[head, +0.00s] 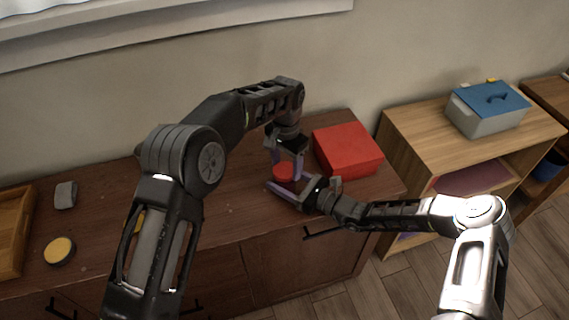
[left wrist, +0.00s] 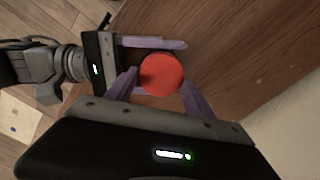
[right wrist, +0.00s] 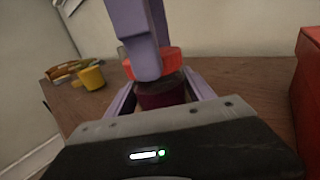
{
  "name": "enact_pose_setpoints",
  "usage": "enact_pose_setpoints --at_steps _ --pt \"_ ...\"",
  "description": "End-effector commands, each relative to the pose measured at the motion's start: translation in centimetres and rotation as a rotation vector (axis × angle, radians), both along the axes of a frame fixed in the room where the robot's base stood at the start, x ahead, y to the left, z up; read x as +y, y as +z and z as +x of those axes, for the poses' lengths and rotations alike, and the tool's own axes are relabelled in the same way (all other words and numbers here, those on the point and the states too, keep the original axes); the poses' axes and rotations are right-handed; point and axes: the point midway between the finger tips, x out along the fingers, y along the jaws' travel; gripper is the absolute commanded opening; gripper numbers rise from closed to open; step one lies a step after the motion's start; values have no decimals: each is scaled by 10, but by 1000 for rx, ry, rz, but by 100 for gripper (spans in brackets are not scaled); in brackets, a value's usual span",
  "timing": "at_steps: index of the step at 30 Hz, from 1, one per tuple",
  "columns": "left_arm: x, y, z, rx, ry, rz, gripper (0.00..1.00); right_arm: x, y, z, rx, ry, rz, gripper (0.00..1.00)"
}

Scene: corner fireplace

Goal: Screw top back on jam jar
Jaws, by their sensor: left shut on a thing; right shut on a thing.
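The jam jar (right wrist: 162,97) is dark red and stands upright on the brown cabinet, seen in the right wrist view. Its red lid (right wrist: 160,62) sits at the jar's top; whether it is seated on the thread I cannot tell. The lid also shows from above in the left wrist view (left wrist: 161,74) and in the head view (head: 284,171). My left gripper (head: 286,170) reaches down from above and is shut on the lid. My right gripper (head: 283,187) comes in low from the right and is shut on the jar body. The jar is hidden under the lid in the left wrist view.
A red box (head: 347,150) stands close to the right of the jar. A wooden tray (head: 12,230), a grey item (head: 65,194) and a yellow-topped round item (head: 60,250) are at the left. A lower shelf (head: 450,135) holds a blue-lidded container (head: 486,110).

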Motion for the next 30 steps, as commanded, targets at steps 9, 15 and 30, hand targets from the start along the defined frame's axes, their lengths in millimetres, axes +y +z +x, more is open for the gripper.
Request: enact_pose_setpoints --at_steps 9,15,30 --pt "-1 0 -5 -1 -940 -3 24 -1 0 0 1 -1 -1 0" --pt "0 0 -8 -2 -1522 -2 24 -1 -1 0 1 -1 -2 0" --pt "1 0 -9 -1 -1833 0 78 -1 -1 0 1 -1 -2 0"
